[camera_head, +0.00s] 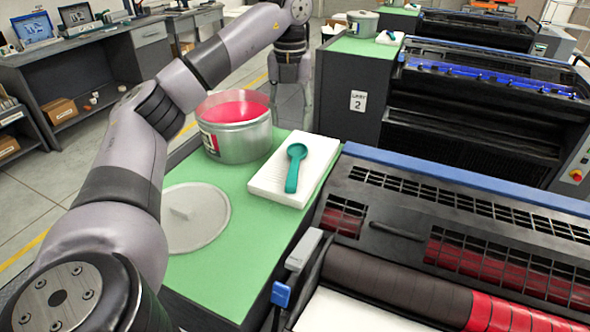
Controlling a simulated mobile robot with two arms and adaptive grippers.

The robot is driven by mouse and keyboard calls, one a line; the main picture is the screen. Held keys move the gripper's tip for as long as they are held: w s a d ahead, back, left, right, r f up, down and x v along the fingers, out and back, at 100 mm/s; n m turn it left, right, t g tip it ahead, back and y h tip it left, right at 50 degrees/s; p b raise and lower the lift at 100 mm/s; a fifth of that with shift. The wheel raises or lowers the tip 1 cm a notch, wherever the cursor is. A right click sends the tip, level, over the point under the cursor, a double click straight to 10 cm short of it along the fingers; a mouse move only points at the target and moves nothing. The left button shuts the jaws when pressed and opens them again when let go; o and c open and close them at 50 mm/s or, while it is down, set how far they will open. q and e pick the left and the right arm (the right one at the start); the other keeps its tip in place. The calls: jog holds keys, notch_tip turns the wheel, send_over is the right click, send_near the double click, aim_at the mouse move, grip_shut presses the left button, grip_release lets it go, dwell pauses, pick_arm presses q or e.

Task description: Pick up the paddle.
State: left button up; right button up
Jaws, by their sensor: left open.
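The teal paddle (292,174) lies on a white rectangular pad (266,184) on the green top of the cabinet (245,232) in the middle of the view. Its round, scoop-like end points away from me and its handle points towards me. My left gripper (291,104) hangs from my left arm beyond the paddle, just past the ink can. It is open, its fingers point down, and it is apart from the paddle. Its lower part is faint against the floor. My right gripper is not in view.
An open can of pink-red ink (240,143) stands behind and left of the pad. A round grey lid (195,222) lies in front of it. A printing press (440,215) borders the cabinet on the right. A second cabinet (347,92) stands behind.

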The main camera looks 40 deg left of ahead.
pick_arm(q)
jog(key=b, duration=0.2)
send_over(292, 174)
notch_tip(292, 174, down, 8)
jog(key=shift+a+f, duration=0.15)
jog(key=shift+f, duration=0.1)
notch_tip(292, 174, down, 2)
jog(key=shift+f, duration=0.1)
notch_tip(292, 174, down, 4)
jog(key=shift+f+p, duration=0.1)
jog(key=shift+p, duration=1.05)
jog(key=shift+f, duration=0.55)
jog(key=shift+c, duration=0.4)
jog(key=shift+w, duration=0.1)
grip_shut()
